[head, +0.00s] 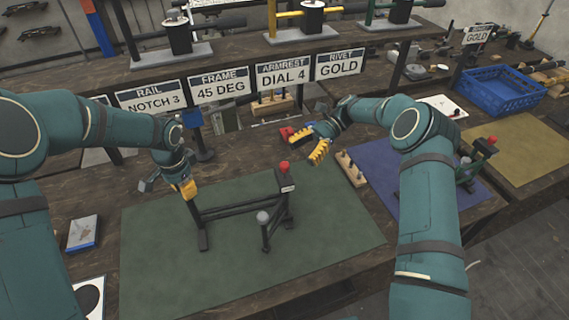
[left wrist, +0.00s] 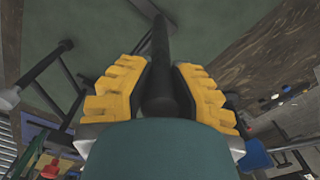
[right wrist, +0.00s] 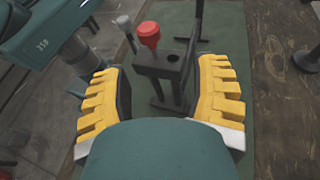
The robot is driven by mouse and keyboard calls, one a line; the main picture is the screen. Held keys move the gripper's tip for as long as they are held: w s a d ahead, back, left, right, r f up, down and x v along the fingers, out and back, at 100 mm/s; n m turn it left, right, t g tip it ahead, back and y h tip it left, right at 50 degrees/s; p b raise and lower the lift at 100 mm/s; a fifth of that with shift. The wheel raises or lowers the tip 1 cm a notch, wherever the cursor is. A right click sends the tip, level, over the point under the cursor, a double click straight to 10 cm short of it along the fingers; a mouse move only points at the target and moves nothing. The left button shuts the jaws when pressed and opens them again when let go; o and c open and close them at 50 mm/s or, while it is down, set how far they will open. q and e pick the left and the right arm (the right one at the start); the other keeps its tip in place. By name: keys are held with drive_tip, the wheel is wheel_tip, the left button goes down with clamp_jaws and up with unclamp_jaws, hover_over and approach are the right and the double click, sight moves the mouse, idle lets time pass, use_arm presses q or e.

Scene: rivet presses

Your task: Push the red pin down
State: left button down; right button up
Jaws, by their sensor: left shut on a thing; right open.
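The red pin (head: 283,167) stands upright at the top of the black post on the right end of a black frame (head: 240,208), on the green mat. In the right wrist view the red pin (right wrist: 149,33) sits above a black block (right wrist: 160,65). My left gripper (head: 188,188) is shut on the frame's left upright; the left wrist view shows a dark bar (left wrist: 160,75) between its fingers. My right gripper (head: 316,143) is open and empty, to the right of the red pin and apart from it. A grey-knobbed lever (head: 263,217) stands in front of the post.
The green mat (head: 150,250) is mostly bare around the frame. A sign shelf (head: 220,85) runs behind. A blue crate (head: 500,92) stands back right.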

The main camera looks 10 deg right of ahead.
sight(285, 164)
drive_tip(key=d+m+y, duration=0.1)
drive_tip(key=d+y, duration=0.3)
drive_tip(key=d, duration=0.1)
drive_tip(key=x, duration=1.2)
drive_tip(key=shift+s+r, duration=0.1)
drive_tip(key=shift+r, duration=0.1)
